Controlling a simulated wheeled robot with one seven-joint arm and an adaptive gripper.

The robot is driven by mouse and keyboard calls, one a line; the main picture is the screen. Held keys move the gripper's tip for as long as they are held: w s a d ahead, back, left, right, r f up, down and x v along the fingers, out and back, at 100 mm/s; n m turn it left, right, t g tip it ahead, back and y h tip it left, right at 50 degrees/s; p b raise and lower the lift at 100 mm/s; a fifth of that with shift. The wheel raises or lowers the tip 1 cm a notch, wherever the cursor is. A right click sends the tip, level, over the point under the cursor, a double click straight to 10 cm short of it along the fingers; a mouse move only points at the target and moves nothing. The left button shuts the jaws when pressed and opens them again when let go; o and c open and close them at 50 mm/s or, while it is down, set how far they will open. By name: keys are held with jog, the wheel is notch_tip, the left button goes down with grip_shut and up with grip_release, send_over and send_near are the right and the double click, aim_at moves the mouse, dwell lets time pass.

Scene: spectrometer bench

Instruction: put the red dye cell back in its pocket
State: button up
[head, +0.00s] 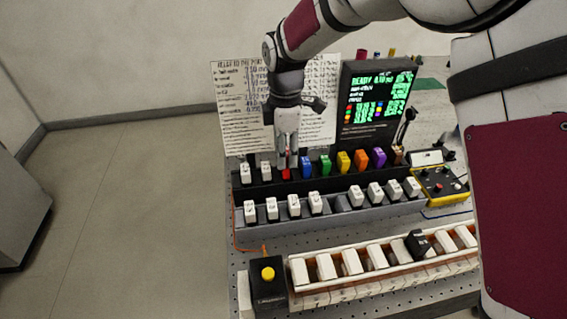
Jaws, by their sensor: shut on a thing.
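The red dye cell (286,174) is in the back row, in line with the black rack (262,190), between a white-capped cell (266,170) and the blue cell (306,167). My gripper (287,163) points straight down from above and is shut on the red cell. The fingers hide the cell's upper part. I cannot tell whether its lower end is inside a pocket or just in front of or above one; the pocket itself is hidden.
Green, yellow, orange and purple cells stand right of the blue one. A grey rack (340,203) in front holds white cells around a gap. A white tray (300,271), a yellow-button box (267,282), a screen (376,98) and a yellow-edged control box (441,186) surround them.

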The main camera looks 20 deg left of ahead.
jog(key=shift+d+f+p, duration=0.1)
jog(key=shift+f+p, duration=0.25)
jog(key=shift+f, duration=1.7)
jog(key=shift+f, duration=0.15)
jog(key=o, duration=1.2)
jog(key=shift+c, duration=0.2)
